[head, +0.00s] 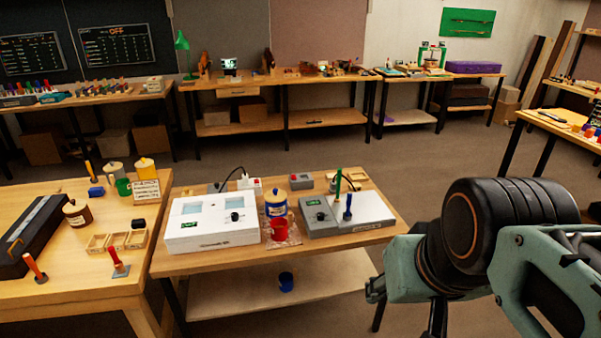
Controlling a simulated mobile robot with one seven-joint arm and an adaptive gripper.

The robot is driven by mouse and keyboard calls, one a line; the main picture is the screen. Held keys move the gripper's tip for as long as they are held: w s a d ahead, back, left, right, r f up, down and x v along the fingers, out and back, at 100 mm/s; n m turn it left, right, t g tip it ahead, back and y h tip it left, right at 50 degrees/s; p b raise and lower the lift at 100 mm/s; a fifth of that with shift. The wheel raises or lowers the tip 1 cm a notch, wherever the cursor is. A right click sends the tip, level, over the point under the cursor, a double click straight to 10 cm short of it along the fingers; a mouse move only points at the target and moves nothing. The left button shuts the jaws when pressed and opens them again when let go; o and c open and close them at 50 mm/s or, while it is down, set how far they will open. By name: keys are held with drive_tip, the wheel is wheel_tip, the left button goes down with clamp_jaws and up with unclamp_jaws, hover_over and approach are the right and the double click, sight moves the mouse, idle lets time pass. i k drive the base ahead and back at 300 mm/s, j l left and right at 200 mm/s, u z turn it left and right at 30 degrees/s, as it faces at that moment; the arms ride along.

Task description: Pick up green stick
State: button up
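A thin green stick (338,183) stands upright at the back of a grey device (318,214) on the near middle bench (215,262). A short dark-blue stick (348,207) stands just to its right, in front of a pale plate (365,208). My teal and black arm (510,215) fills the lower right, apart from the green stick and to its right. The fingers of my gripper cannot be made out clearly, so its opening is unclear. Nothing touches the green stick except what it stands on; its lower end is partly hidden.
A left bench (70,300) carries more tools. The floor (430,165) behind is clear.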

sight(337, 199)
drive_tip(key=i+l, duration=0.1)
drive_tip(key=i, duration=1.15)
